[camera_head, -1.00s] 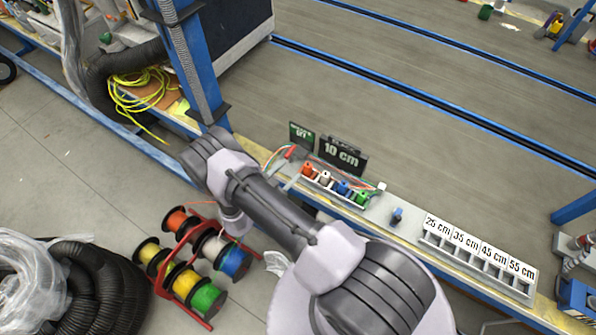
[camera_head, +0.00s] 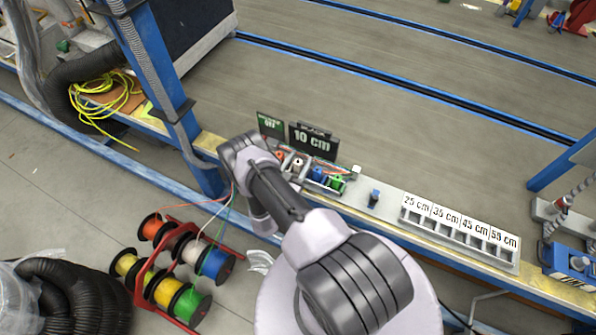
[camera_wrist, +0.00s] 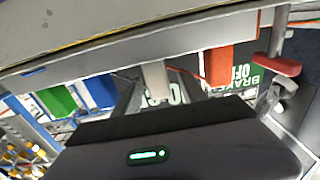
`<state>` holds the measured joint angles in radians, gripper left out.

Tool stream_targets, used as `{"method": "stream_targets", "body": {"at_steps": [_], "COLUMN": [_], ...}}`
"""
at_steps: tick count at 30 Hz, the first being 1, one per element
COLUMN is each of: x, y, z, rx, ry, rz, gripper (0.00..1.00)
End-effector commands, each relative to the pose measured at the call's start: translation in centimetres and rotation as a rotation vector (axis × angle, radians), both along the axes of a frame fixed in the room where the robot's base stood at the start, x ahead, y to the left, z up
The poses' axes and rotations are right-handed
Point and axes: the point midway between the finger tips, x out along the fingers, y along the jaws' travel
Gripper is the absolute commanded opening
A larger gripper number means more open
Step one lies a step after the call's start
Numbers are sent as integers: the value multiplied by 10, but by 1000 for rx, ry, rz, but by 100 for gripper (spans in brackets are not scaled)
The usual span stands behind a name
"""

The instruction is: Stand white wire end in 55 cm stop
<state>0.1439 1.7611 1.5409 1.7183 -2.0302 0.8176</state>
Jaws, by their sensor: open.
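The white wire end (camera_head: 298,165) stands in the row of coloured wire ends at the bench edge, between the orange-red one and the blue one. In the wrist view the white wire end (camera_wrist: 155,80) lies between the two dark fingers of my gripper (camera_wrist: 158,92), which is open. Whether the fingers touch it I cannot tell. In the head view my arm covers most of the gripper. The 55 cm stop (camera_head: 505,240) is the rightmost compartment of the labelled grey rack on the right; no wire end shows in it.
The orange-red (camera_wrist: 219,66), blue (camera_wrist: 98,91) and green (camera_wrist: 57,101) wire ends stand close beside the white one. Behind them is the 10 cm display (camera_head: 313,142). Wire spools (camera_head: 170,265) stand on the floor.

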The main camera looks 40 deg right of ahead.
Motion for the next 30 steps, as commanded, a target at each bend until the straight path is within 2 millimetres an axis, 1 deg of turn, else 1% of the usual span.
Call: {"method": "stream_targets", "body": {"at_steps": [1, 3, 5, 10, 11, 12, 14, 15, 18, 26, 30], "x": [3, 7, 8, 8, 8, 8, 8, 8, 8, 8, 8], "y": [-9, -17, -20, -20, -20, -20, -20, -20, -20, -20, -20], "z": [-6, -4, -2, 0, 0, 0, -1, -1, -1, -1, 7], "rx": [0, 0, 0, 0, 0, 0, 0, 0, 0, 1, 1], "ry": [-1, 0, 1, 2, 2, 2, 2, 2, 2, 1, 1], "rz": [-4, -2, -1, 0, 0, 0, 0, 0, 0, 0, 0], "gripper": [49, 49, 49, 49, 45, 37, 26, 18, 0, 0, 0]}}
